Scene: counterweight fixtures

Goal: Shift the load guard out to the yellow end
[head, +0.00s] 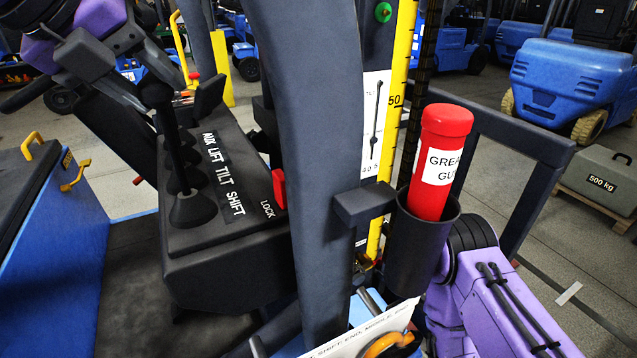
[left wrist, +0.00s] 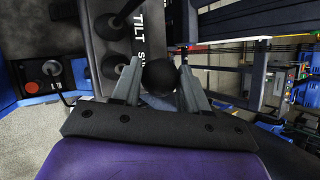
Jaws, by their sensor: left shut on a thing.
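A dark console (head: 225,245) carries a row of levers labelled AUX, LIFT, TILT, SHIFT. The nearest lever (head: 190,180), beside the word SHIFT, rises from a black boot and leans up to the left. My left gripper (head: 145,88) is shut on its black ball knob; in the left wrist view the two grey fingers sit either side of the knob (left wrist: 160,77). I cannot make out the load guard or its yellow end in these views.
A thick dark post (head: 310,130) stands right of the console. A red tube (head: 440,150) sits in a dark holder (head: 425,245). A yellow scale (head: 402,60) stands behind. A red LOCK tab (head: 279,189) is on the console's right edge. A white label (head: 365,335) is partly cut off.

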